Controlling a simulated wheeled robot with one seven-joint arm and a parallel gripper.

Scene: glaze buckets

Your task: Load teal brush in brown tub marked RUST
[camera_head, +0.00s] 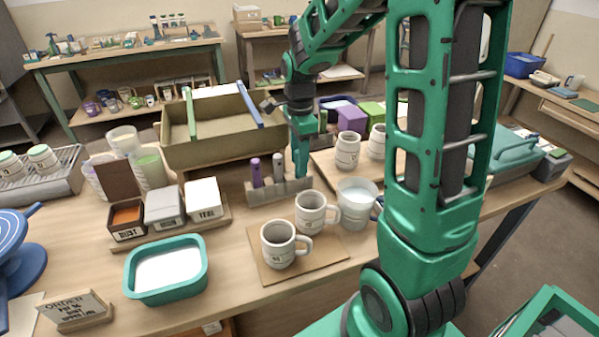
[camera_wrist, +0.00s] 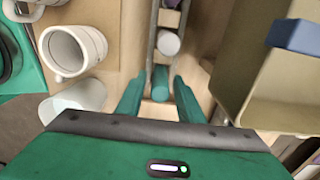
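The brown tub marked RUST (camera_head: 127,232) stands at the left end of a wooden tray, with orange-brown contents. A brush holder (camera_head: 262,197) at mid-table carries a purple brush (camera_head: 256,172) and a grey brush (camera_head: 279,163) upright. The teal brush (camera_wrist: 160,80) shows end-on in the wrist view, in line with the grey brush (camera_wrist: 168,42). In the head view I cannot separate it from my gripper (camera_head: 301,168), which points down at the holder's right end. In the wrist view my gripper's fingers (camera_wrist: 158,98) are apart on either side of the teal brush, with gaps visible.
A grey tub (camera_head: 165,211) and a white tub (camera_head: 204,200) stand beside the RUST tub. A large olive bin (camera_head: 185,155) is behind the holder. Mugs (camera_head: 280,248) and a white bucket (camera_head: 356,205) stand in front and right. A teal basin (camera_head: 135,290) sits front left.

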